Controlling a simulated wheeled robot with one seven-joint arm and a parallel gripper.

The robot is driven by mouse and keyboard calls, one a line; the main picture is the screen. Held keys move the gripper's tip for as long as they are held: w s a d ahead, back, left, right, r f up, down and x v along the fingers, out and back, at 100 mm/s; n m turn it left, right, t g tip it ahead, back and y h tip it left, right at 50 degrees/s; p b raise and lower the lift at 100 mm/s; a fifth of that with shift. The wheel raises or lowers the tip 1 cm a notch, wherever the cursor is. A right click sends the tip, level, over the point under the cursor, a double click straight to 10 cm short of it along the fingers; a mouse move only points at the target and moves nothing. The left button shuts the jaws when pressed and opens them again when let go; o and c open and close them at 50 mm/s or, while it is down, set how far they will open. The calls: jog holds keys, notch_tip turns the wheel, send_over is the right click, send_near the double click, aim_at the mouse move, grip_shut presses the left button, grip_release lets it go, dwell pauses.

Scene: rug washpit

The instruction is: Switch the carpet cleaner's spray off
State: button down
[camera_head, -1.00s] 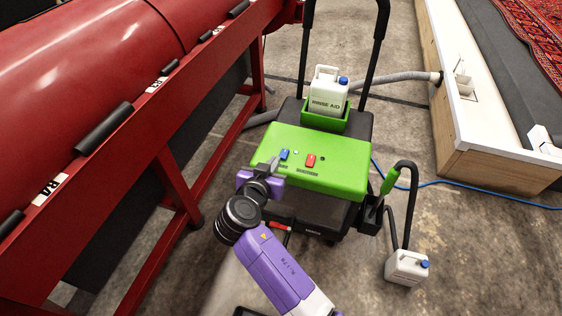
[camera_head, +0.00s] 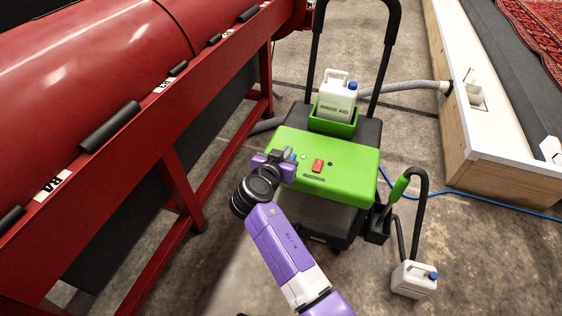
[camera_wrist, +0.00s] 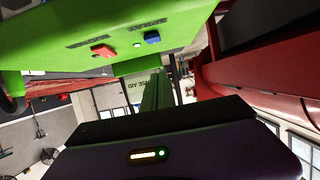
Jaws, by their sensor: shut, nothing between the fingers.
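The carpet cleaner has a green top panel (camera_head: 350,186) with a red switch (camera_head: 318,166) and a small pale light (camera_head: 303,157). The wrist view shows the panel (camera_wrist: 60,25) tilted, with the red switch (camera_wrist: 103,50) and a blue switch (camera_wrist: 152,37). My gripper (camera_head: 287,156) is shut and empty, at the panel's left end beside the blue switch. In the head view it largely hides that switch; contact cannot be told. The shut fingers (camera_wrist: 158,92) show in the wrist view, apart from the red switch.
A white rinse aid jug (camera_head: 337,95) stands in a green holder behind the panel, below the black handle (camera_head: 387,60). A green-gripped wand (camera_head: 400,187) and another white jug (camera_head: 413,279) are at right. A red machine (camera_head: 90,60) fills the left. Bare floor lies around.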

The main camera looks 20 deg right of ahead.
jog(key=shift+x, duration=1.1)
notch_tip(320, 180, down, 2)
jog(key=shift+f+b, duration=0.25)
jog(key=shift+b, duration=0.35)
jog(key=shift+s+a+f, duration=0.1)
jog(key=shift+f, duration=0.7)
jog(key=shift+b, duration=0.35)
jog(key=f+b, duration=0.1)
jog(key=b, duration=0.2)
jog(key=shift+f, duration=0.15)
jog(key=shift+s+r+t, duration=0.1)
jog(key=shift+r+t, duration=0.2)
jog(key=shift+r, duration=0.1)
jog(key=shift+r+p, duration=0.4)
jog(key=shift+r, duration=0.35)
